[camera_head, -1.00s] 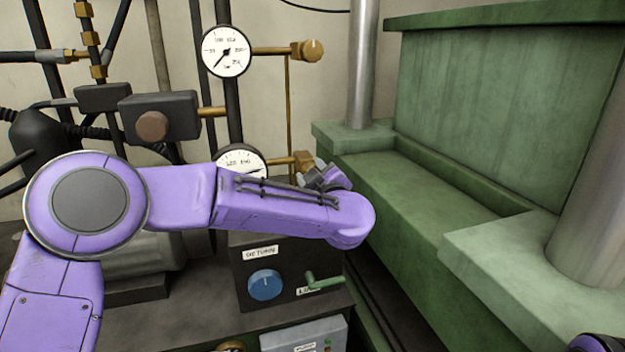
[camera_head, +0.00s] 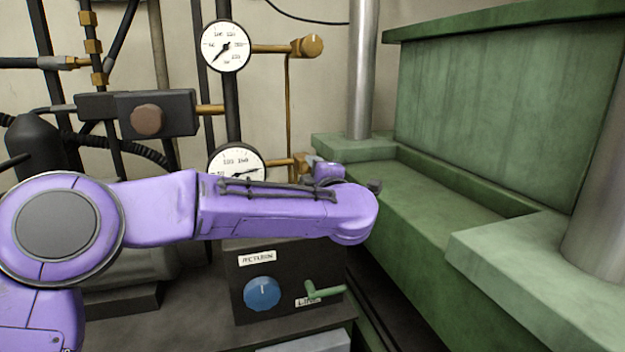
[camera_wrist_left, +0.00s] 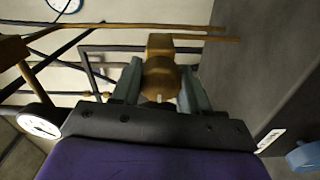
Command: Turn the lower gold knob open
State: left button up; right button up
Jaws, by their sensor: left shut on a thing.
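The lower gold knob (camera_head: 301,163) is on a short brass pipe to the right of the lower gauge (camera_head: 232,160), mostly hidden by my left wrist in the head view. In the left wrist view the gold knob (camera_wrist_left: 160,75) sits between the two grey fingers, with a pale mark on its near edge. My left gripper (camera_wrist_left: 161,88) is shut on this knob. In the head view, a small part of the left gripper (camera_head: 318,166) shows beyond the purple wrist. My right gripper is not in view.
The upper gold knob (camera_head: 308,46) and upper gauge (camera_head: 226,46) are above. A blue dial (camera_head: 262,293) and green lever (camera_head: 324,290) are on the dark box below my arm. The green press (camera_head: 440,190) stands close on the right.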

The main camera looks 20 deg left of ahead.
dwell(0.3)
pick_arm(q)
jog(key=o, duration=1.1)
jog(key=shift+c, duration=0.2)
jog(key=shift+s+d, duration=0.1)
jog(key=b+v, duration=0.2)
jog(key=v, duration=0.8)
jog(key=shift+s+d, duration=0.15)
